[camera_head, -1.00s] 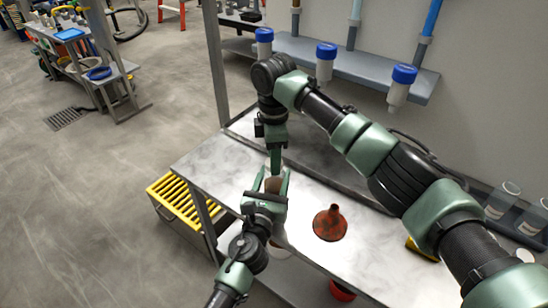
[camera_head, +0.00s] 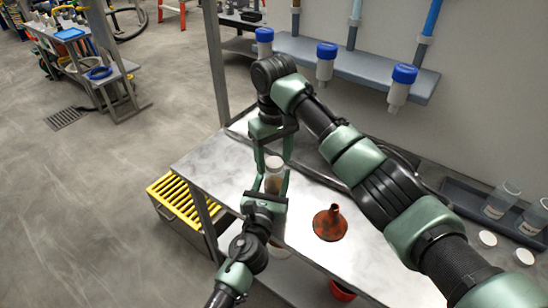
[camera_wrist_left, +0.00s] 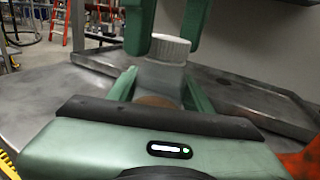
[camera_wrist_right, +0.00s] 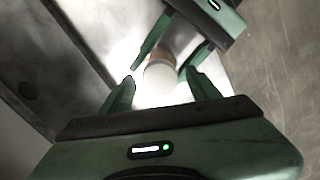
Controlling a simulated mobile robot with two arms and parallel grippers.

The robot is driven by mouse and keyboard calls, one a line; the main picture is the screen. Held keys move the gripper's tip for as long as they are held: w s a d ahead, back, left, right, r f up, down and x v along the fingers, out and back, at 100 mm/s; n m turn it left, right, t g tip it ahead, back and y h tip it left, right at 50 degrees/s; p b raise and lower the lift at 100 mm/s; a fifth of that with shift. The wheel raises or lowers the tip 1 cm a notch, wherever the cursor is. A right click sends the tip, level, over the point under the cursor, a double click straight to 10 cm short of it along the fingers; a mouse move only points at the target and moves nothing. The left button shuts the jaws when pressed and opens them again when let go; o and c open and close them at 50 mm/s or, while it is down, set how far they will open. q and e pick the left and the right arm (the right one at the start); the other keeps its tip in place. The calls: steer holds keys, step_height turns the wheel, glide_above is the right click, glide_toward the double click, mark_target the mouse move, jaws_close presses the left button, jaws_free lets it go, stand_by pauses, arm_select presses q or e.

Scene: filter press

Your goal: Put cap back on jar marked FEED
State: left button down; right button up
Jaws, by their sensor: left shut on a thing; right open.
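My left gripper (camera_head: 273,186) is shut on a clear jar (camera_head: 272,182) with brownish contents and holds it upright above the counter. A white ribbed cap (camera_wrist_left: 170,46) sits on the jar's mouth; it also shows in the head view (camera_head: 274,161). How tightly it sits, I cannot tell. My right gripper (camera_head: 273,153) is open above the jar, its fingers on either side of the cap. In the right wrist view the capped jar (camera_wrist_right: 160,76) lies between my right fingers, with gaps beside it. No label can be read on the held jar.
A red-brown funnel (camera_head: 330,224) stands on the counter (camera_head: 215,160) right of the jar. A tray (camera_head: 462,196) at the right holds labelled jars (camera_head: 500,200), their text too small to read. White discs (camera_head: 488,238) lie nearby. Blue-capped bottles (camera_head: 326,62) hang at the wall rack.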

steer(key=shift+r, duration=2.25)
steer(key=shift+c, duration=0.2)
steer(key=r+n, duration=0.2)
steer(key=n, duration=0.1)
steer(key=shift+w+a+n, duration=0.15)
steer(key=shift+a+n, duration=0.05)
steer(key=shift+n, duration=0.1)
steer(key=shift+r+n, duration=0.3)
steer(key=shift+n, duration=0.5)
steer(key=n, duration=0.2)
steer(key=r+n, duration=0.1)
steer(key=shift+d, duration=0.25)
steer(key=shift+f+n, duration=0.1)
steer(key=shift+n, duration=0.2)
steer(key=shift+f, duration=0.1)
steer(key=shift+f, duration=3.9)
